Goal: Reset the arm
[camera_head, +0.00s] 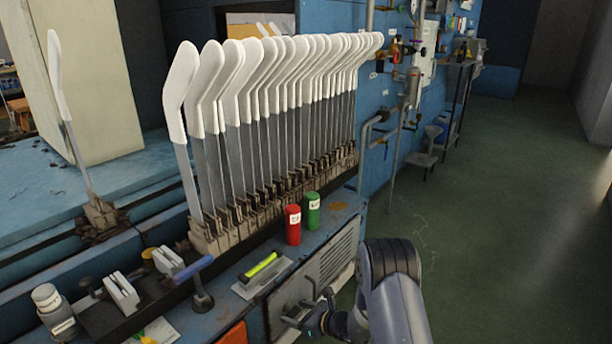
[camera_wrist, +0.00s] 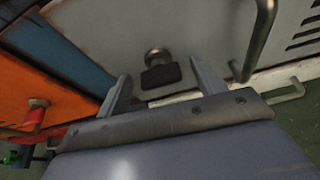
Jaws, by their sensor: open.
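My gripper (camera_head: 297,316) is low at the bottom of the head view, in front of the grey cabinet front (camera_head: 331,257) below the bench. My dark grey arm reaches in from the bottom right, bent, and hides part of the cabinet. In the wrist view my gripper (camera_wrist: 160,72) shows two grey fingers spread apart with nothing between them. A dark knob or latch (camera_wrist: 160,72) on the cabinet face appears beyond the gap between the fingers. I cannot tell how far away it is.
A row of white socks on metal boards (camera_head: 275,75) stands at the back of the bench. A red cylinder (camera_head: 293,224) and a green cylinder (camera_head: 312,210) stand near the edge. A curved metal handle (camera_wrist: 259,42) is close to the right finger. Green floor (camera_head: 480,220) is clear at right.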

